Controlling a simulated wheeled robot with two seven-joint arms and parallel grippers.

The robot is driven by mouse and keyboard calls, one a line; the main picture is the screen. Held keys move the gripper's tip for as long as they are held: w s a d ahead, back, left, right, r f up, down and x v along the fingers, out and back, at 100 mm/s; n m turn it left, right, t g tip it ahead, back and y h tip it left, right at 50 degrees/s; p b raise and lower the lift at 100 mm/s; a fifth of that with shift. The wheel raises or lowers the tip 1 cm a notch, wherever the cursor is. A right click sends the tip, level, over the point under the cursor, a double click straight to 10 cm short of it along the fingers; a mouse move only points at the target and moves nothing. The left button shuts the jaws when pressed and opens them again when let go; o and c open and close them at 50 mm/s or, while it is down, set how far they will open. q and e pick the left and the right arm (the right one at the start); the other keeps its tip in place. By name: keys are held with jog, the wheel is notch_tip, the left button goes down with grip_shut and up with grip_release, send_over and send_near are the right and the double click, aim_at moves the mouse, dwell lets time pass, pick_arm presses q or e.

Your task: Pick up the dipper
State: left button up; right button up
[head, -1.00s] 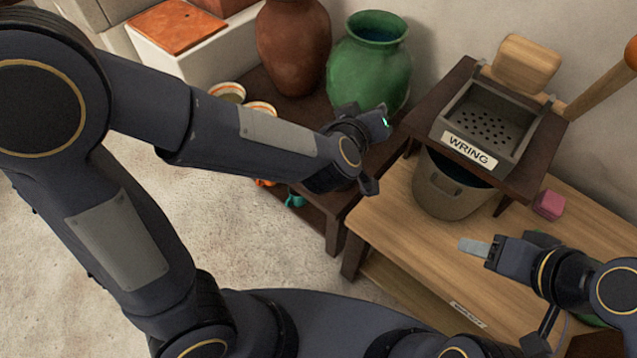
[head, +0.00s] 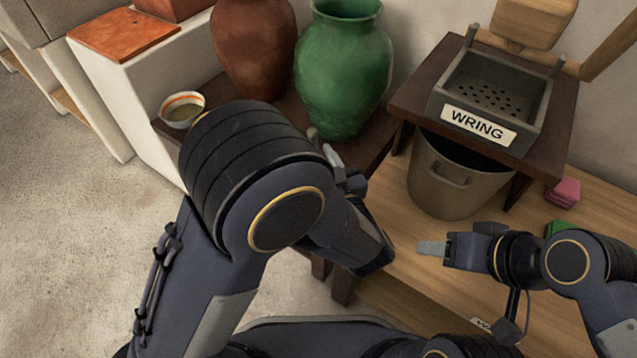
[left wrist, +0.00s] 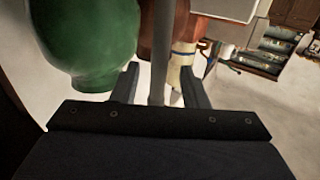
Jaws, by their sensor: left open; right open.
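A thin grey upright rod (left wrist: 159,50) stands between the open fingers of my left gripper (left wrist: 160,85) in the left wrist view. It looks like the dipper's handle, but no bowl of a dipper shows, so I cannot be sure. The rod lies between the fingers with a gap on each side. In the head view my left arm hides most of that gripper, near the green jar (head: 343,70). My right gripper (head: 432,248) is open and empty above the wooden bench (head: 405,282).
A brown jar (head: 253,45) stands left of the green jar on a dark low table. A striped bowl (head: 182,108) sits at its left end. A basin marked WRING (head: 490,105) is above a bucket (head: 452,185). A pink block (head: 563,192) lies right.

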pick_arm(q)
jog(key=shift+x, duration=1.4)
jog(key=shift+d, duration=0.1)
grip_shut()
